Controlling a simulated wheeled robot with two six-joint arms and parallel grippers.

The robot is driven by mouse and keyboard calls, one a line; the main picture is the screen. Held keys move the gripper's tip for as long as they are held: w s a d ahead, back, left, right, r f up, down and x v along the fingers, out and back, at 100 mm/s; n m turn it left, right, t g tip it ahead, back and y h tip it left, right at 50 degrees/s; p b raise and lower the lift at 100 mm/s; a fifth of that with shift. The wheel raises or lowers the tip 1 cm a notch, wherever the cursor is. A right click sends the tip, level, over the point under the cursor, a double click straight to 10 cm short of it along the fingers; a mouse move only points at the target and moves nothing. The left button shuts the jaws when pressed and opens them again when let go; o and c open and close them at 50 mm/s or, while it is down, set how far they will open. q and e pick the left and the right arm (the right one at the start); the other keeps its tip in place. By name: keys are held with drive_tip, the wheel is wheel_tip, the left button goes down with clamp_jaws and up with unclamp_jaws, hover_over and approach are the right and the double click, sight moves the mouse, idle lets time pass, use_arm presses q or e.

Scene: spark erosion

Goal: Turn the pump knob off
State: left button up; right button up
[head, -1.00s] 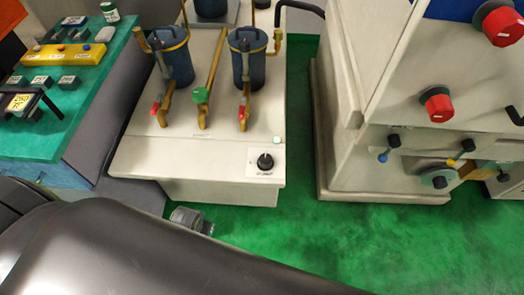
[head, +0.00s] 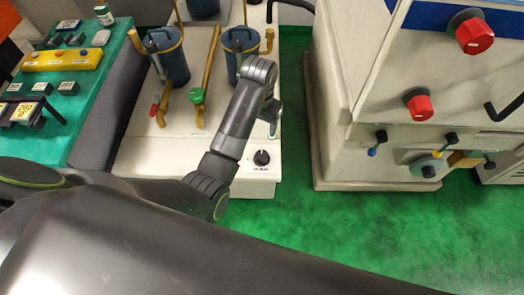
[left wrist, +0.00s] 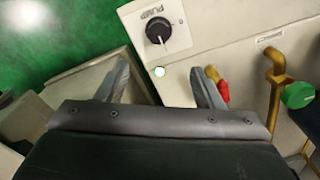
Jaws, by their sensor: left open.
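The pump knob (head: 262,157) is a small black rotary knob on a white plate at the front right of the pale pump unit (head: 150,158). In the left wrist view the knob (left wrist: 158,30) shows a pale pointer line, and its PUMP label appears upside down. My left gripper (head: 273,122) is above the unit, just behind the knob in the head view. In the left wrist view its two fingers (left wrist: 159,68) are spread with nothing held, and the knob lies beyond the tips, apart from them. My right gripper is not in view.
Blue filter canisters (head: 170,58), brass pipes and a green valve handle (head: 196,96) stand behind. A pale machine with red knobs (head: 418,104) is at right. Green floor (head: 290,225) lies between.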

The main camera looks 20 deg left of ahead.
use_arm(q)
drive_tip(key=b, duration=0.2)
approach(262, 154)
wheel_tip(262, 154, down, 9)
drive_tip(key=shift+f, duration=0.1)
idle(0.4)
drive_tip(key=c, duration=1)
